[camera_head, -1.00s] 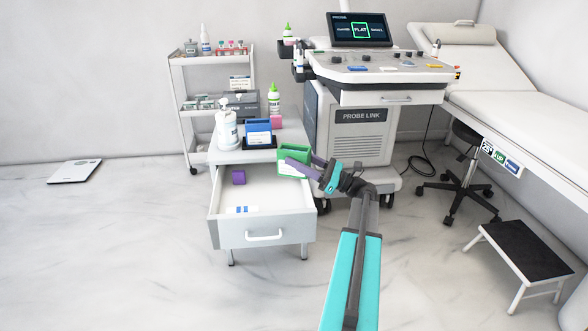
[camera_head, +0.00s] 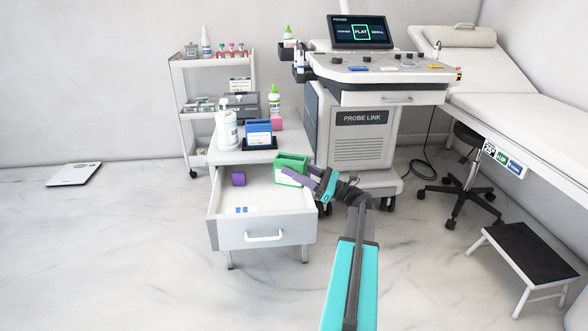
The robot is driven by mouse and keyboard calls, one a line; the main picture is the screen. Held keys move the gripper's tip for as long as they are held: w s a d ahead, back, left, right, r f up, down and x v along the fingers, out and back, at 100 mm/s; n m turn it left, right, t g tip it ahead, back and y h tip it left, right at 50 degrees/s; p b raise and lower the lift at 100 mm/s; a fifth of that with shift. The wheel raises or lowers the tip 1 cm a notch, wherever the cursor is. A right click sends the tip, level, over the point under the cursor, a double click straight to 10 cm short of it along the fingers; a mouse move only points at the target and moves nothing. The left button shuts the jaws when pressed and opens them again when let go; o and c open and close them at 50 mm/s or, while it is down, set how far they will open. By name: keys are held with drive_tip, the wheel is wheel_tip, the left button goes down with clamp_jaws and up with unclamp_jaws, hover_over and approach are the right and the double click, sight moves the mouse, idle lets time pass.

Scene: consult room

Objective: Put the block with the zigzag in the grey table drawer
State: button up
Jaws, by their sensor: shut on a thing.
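The grey table drawer (camera_head: 217,222) is pulled open and shows a pale interior. A green box-like thing (camera_head: 291,159) with a pale front face is at the drawer's right rear side. My gripper (camera_head: 286,176), with purple fingers, is shut on it, reaching in from the right. Whether it touches the drawer floor I cannot tell. Inside the drawer, a small purple block (camera_head: 238,179) lies at the rear left, and a flat white and blue thing (camera_head: 242,210) lies near the front. I can make out no zigzag on any of these.
On the grey table top (camera_head: 225,157) stand a pump bottle (camera_head: 227,132), a blue box (camera_head: 258,127) on a dark tray, a pink block (camera_head: 277,123) and a green-capped bottle (camera_head: 274,103). The ultrasound cart (camera_head: 360,145) stands close on the right.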

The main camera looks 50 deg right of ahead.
drive_tip(key=shift+f, duration=0.5)
drive_tip(key=o, duration=1.7)
drive_tip(key=shift+c, duration=0.2)
drive_tip(key=shift+r, duration=0.4)
drive_tip(key=shift+s+d+r, duration=0.15)
drive_tip(key=shift+s+d, duration=0.05)
drive_tip(key=shift+s, duration=0.05)
drive_tip(key=p+v, duration=0.3)
drive_tip(key=v, duration=0.8)
drive_tip(key=shift+s, duration=0.2)
